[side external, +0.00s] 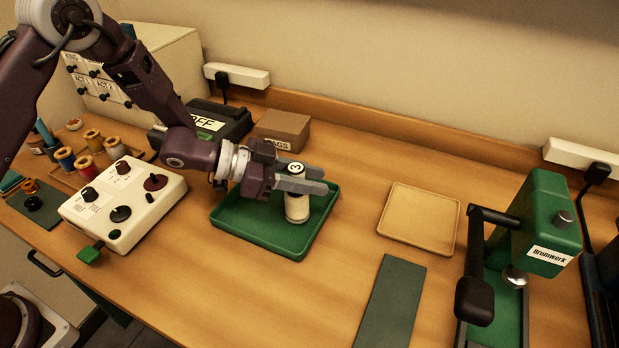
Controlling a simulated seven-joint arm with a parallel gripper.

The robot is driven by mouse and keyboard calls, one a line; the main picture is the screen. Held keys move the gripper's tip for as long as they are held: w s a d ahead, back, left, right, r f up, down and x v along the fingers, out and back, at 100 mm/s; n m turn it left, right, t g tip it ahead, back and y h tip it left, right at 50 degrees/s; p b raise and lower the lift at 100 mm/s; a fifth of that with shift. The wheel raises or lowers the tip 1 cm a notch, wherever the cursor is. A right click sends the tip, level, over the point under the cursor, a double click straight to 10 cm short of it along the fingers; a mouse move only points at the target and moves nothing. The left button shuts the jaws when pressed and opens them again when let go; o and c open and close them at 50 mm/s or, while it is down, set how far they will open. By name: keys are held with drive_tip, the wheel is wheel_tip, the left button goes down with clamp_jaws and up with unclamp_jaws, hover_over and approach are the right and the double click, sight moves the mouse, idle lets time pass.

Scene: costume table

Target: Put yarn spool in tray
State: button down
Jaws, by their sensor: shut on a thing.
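A cream yarn spool (297,208) with a black-and-white end marked "3" is upright between the fingers of my gripper (302,180). My gripper reaches in from the left, level, and is shut on the spool's upper part. The spool is over the green tray (228,228), inside its rim in this view, towards the right side. Its lower end looks at or close to the tray floor; I cannot tell whether it touches. The rest of the tray is empty.
A cream control box (123,204) and several coloured spools (92,140) stand at the left. A brown box (282,128) is behind the tray. A tan tray (418,216), a dark mat (391,302) and a green press (545,222) are at the right.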

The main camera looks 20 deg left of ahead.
drive_tip(key=shift+f, duration=0.1)
drive_tip(key=c, duration=1.1)
unclamp_jaws()
drive_tip(key=shift+o, duration=0.2)
drive_tip(key=v, duration=1.2)
